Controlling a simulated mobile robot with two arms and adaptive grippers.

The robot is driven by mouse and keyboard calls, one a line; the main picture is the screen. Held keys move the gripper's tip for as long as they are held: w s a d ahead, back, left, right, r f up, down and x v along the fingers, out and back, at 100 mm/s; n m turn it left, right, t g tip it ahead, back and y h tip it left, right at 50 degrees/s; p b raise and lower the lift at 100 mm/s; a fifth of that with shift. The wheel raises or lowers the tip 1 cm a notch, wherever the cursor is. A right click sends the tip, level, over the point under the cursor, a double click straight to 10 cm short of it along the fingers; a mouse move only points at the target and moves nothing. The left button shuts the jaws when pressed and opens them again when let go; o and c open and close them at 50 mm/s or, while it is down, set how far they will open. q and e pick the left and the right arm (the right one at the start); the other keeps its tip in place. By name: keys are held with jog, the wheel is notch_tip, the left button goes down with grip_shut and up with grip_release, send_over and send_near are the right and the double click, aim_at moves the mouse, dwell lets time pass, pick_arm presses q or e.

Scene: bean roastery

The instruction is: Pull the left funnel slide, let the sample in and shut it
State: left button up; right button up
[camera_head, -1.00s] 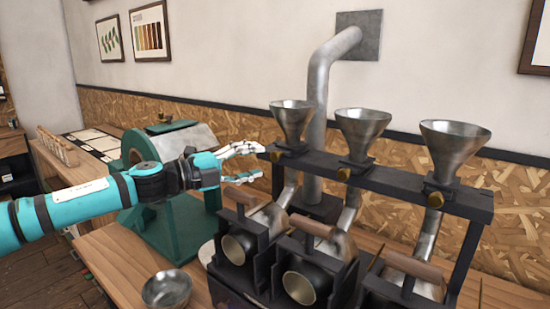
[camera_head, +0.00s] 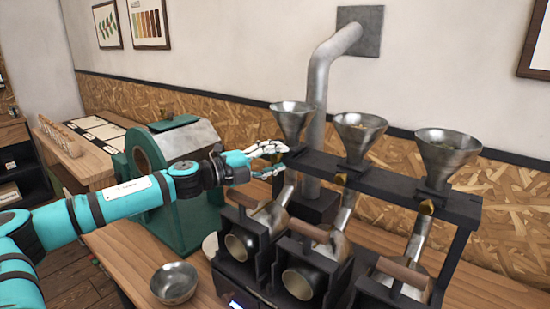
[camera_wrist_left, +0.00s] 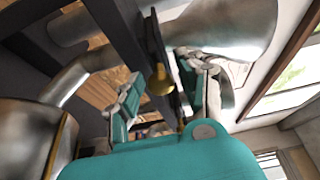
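The left funnel (camera_head: 291,118) is a metal cone on a dark rack bar (camera_head: 400,190), above the left roaster drum. My left gripper (camera_head: 277,158) is at the left end of that bar, just under the funnel, with its fingers apart. In the left wrist view, the brass knob (camera_wrist_left: 160,80) of the slide sits in the gap between the two open fingers (camera_wrist_left: 168,90). I cannot see either finger pressing on it. In the head view the gripper hides this knob. My right gripper is not in view.
The middle funnel (camera_head: 358,134) and right funnel (camera_head: 445,157) hold some beans, with brass knobs below them. A metal bowl (camera_head: 174,283) stands on the table at front left. A green roasting machine (camera_head: 182,150) stands behind my left arm. A grey pipe (camera_head: 319,90) rises behind the rack.

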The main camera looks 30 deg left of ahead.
pick_arm(q)
grip_shut()
dwell(0.3)
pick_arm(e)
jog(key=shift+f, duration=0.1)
pick_arm(q)
jog(key=shift+s+f+b, duration=0.15)
jog(key=shift+s+b, duration=0.15)
jog(key=s, duration=0.2)
jog(key=shift+s+b, duration=0.35)
jog(key=shift+o, duration=1.4)
grip_release()
jog(key=shift+a+r, duration=0.1)
jog(key=shift+r, duration=0.1)
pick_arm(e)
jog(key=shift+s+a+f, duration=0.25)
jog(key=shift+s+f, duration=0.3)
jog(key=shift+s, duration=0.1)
